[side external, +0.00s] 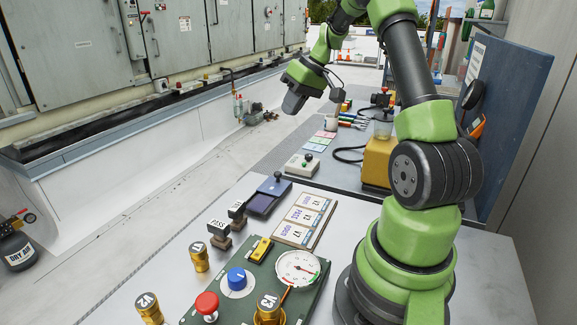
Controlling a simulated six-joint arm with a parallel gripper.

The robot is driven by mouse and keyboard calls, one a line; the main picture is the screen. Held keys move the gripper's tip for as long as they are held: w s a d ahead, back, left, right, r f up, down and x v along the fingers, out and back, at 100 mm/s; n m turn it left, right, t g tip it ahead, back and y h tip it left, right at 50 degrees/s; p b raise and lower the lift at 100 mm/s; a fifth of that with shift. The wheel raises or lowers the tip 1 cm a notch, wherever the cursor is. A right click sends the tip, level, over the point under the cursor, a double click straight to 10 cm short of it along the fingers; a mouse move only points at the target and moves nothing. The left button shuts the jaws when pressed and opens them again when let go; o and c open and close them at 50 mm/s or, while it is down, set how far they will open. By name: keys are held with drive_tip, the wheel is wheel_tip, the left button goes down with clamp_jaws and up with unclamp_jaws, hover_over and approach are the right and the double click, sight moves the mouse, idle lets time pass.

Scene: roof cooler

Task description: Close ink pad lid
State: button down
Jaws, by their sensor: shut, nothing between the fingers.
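The ink pad (262,204) is a small dark blue-purple case lying on the grey table, left of the label board. Its lid (274,187) appears as a lighter purple-grey plate at the far side, with a dark round knob on it. I cannot tell from this view how far the lid stands open. My gripper (291,108) is dark grey and shut, with nothing in it. It hangs in the air and appears well above and beyond the ink pad, not touching it.
Two labelled stamps (237,211) stand left of the pad. A label board (304,219) lies to its right. A green panel (250,290) with valves and a gauge (298,268) is in front. A pale button box (302,165) sits just behind. A yellow box (376,160) stands further right.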

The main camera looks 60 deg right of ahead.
drive_tip(key=s+d+f+t, duration=0.1)
drive_tip(key=s+d+f, duration=0.4)
drive_tip(key=d+f, duration=0.4)
approach(274, 181)
drive_tip(key=f, duration=0.1)
drive_tip(key=w+d+f, duration=0.1)
drive_tip(key=f, duration=0.2)
drive_tip(key=shift+w+d, duration=0.3)
drive_tip(key=shift+d, duration=0.1)
drive_tip(key=shift+w+a+f, duration=0.1)
drive_tip(key=shift+w+a, duration=0.15)
drive_tip(key=shift+a, duration=0.25)
drive_tip(key=shift+a, duration=0.1)
drive_tip(key=shift+a, duration=0.35)
drive_tip(key=a, duration=0.7)
drive_tip(key=shift+a, duration=0.15)
